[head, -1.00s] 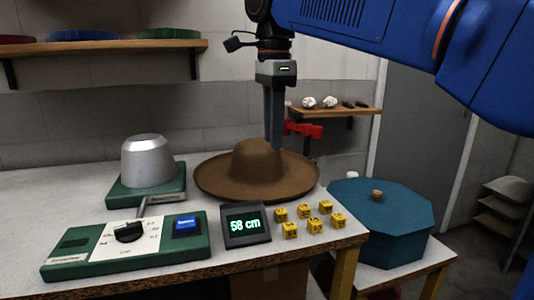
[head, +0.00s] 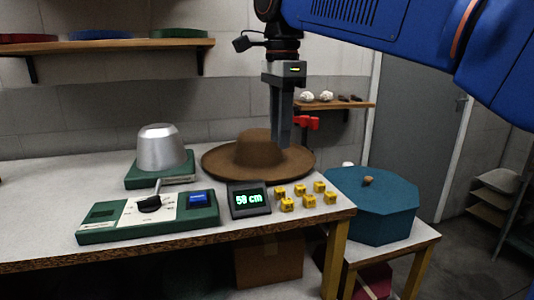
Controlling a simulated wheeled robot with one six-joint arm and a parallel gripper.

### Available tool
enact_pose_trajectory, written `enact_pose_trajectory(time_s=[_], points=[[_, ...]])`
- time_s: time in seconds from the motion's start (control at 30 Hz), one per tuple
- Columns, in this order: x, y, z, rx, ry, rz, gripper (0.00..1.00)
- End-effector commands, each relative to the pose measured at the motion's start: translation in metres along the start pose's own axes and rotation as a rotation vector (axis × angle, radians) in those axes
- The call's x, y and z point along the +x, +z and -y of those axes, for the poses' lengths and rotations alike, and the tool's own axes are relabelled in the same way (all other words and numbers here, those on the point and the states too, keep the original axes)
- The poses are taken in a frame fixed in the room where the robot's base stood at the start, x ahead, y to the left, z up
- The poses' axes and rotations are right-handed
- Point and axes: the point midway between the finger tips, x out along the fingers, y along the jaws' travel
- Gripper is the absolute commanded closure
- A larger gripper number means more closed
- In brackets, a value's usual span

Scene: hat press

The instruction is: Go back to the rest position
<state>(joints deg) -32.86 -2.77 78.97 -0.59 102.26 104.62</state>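My gripper (head: 283,146) points straight down over the brown wide-brimmed hat (head: 262,150), at the right side of its crown. The hat lies brim down on the white table. From this angle I cannot tell whether the fingers are apart or touch the hat. The metal hat press block (head: 162,149) stands on a green base at the left. In front of it is the green control panel (head: 100,228) with a black lever (head: 149,203) and a blue button (head: 198,198). The small display (head: 249,200) reads "50 cm".
Several yellow cubes (head: 303,196) lie at the table's right front. A teal octagonal box (head: 372,206) with a lid knob stands on a low stool at the right. A wall shelf (head: 110,44) is at the upper left, and a small shelf (head: 335,105) is behind my gripper.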

Motion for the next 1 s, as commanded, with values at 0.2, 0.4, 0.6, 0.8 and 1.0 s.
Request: enact_pose_trajectory(time_s=[0.2, 0.4, 0.6, 0.8, 1.0], points=[[0.008, -0.015, -0.009, -0.052, -0.017, 0.003, 0.71], [0.021, -0.035, -0.022, -0.130, -0.039, 0.004, 0.71], [0.044, -0.066, -0.046, -0.257, -0.080, -0.001, 0.71], [0.079, -0.101, -0.081, -0.424, -0.130, -0.023, 0.71], [0.118, -0.130, -0.118, -0.589, -0.175, -0.061, 0.71]])
